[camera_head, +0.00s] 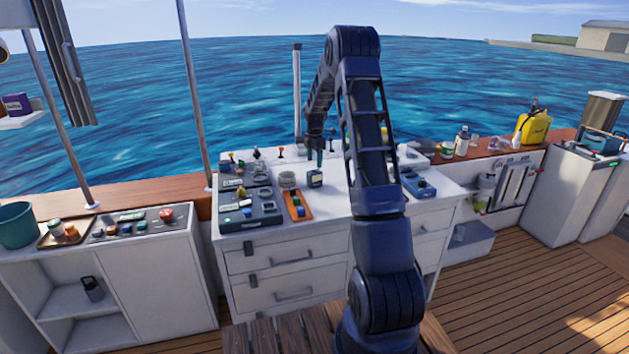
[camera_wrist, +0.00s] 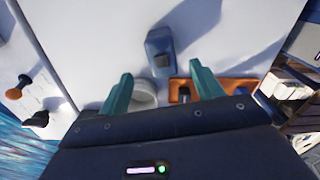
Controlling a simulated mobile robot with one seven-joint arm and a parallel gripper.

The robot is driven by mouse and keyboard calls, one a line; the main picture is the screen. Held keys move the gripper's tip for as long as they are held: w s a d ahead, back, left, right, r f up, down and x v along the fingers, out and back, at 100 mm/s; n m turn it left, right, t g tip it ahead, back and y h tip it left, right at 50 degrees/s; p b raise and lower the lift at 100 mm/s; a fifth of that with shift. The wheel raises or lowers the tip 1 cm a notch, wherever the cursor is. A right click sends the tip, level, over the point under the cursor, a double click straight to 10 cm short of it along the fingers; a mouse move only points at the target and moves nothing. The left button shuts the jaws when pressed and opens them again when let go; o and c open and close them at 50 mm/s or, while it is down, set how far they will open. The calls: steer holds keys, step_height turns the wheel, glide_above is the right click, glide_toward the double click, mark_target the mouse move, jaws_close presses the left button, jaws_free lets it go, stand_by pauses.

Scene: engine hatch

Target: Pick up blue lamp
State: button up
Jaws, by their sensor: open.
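In the wrist view the lamp (camera_wrist: 160,52) shows beyond the fingertips, roughly centred between the two teal fingers. My gripper (camera_head: 314,156) points down above the counter, just above or slightly behind the lamp. My gripper's fingers (camera_wrist: 163,80) are spread with nothing held between them. The exact height gap to the lamp cannot be told.
Dark control boxes (camera_head: 247,207) fill the counter's left side. A blue device (camera_head: 418,185) lies to the right. The counter's front middle is clear.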

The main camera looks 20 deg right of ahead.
mark_target(314, 179)
step_height(314, 179, down, 10)
steer(key=shift+s+r, duration=0.1)
steer(key=shift+s, duration=0.05)
steer(key=c, duration=1.2)
